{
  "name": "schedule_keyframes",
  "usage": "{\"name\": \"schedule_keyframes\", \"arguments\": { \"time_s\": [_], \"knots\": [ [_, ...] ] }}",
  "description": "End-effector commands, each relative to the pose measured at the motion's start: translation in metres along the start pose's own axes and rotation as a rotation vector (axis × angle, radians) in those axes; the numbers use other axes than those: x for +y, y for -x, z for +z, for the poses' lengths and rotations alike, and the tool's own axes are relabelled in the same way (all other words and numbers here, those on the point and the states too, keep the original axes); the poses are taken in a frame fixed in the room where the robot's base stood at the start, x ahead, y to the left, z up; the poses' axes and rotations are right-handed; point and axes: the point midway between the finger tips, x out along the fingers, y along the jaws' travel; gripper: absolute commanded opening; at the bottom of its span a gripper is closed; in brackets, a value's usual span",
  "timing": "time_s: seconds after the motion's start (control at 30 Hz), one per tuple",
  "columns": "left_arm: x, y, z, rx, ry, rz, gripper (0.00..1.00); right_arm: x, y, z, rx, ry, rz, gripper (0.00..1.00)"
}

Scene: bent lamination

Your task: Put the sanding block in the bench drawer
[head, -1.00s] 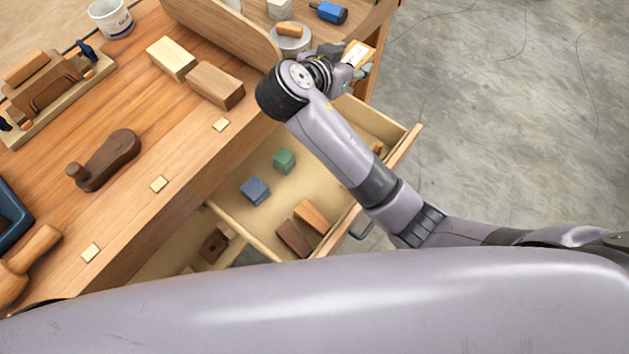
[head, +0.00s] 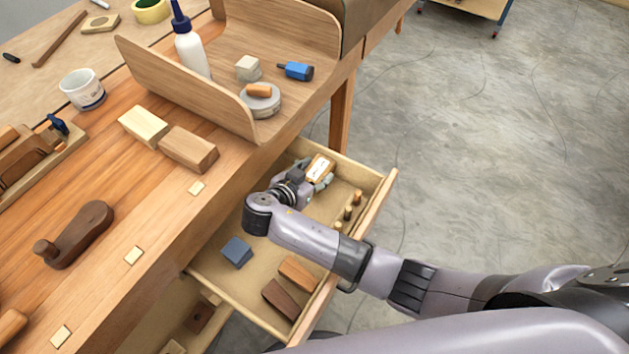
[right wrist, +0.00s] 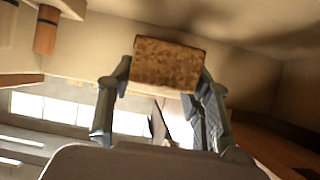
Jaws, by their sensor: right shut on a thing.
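The sanding block (head: 319,168) is a small light wooden block with a white label on top. Its brown, cork-like face shows in the right wrist view (right wrist: 167,62). My right gripper (head: 320,178) is shut on it, with a finger on each side in the wrist view (right wrist: 162,90). It holds the block within the outline of the open bench drawer (head: 240,283), at the far end. I cannot tell whether the block touches the drawer floor. My left gripper is not in view.
The drawer also holds a blue block (head: 237,252), an orange-brown block (head: 297,273), a dark brown block (head: 280,298) and small pegs (head: 348,212). The bench top (head: 110,235) carries two wooden blocks. A curved wooden piece (head: 190,105) stands above the drawer's far end.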

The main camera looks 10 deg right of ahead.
Motion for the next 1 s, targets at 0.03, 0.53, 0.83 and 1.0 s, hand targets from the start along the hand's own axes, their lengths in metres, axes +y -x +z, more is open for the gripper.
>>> {"name": "schedule_keyframes", "arguments": {
  "time_s": [0.03, 0.53, 0.83, 1.0],
  "knots": [
    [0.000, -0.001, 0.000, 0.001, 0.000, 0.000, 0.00, 0.001, -0.004, 0.006, 0.001, 0.004, 0.002, 0.18],
    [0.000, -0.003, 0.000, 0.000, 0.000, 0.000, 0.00, 0.000, -0.017, 0.031, 0.000, 0.001, 0.000, 0.18],
    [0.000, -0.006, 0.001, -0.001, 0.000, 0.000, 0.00, 0.000, -0.018, 0.033, 0.000, 0.001, 0.000, 0.59],
    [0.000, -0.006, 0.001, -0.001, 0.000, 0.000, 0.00, 0.000, -0.018, 0.033, 0.000, 0.002, 0.000, 0.66]
  ]
}}
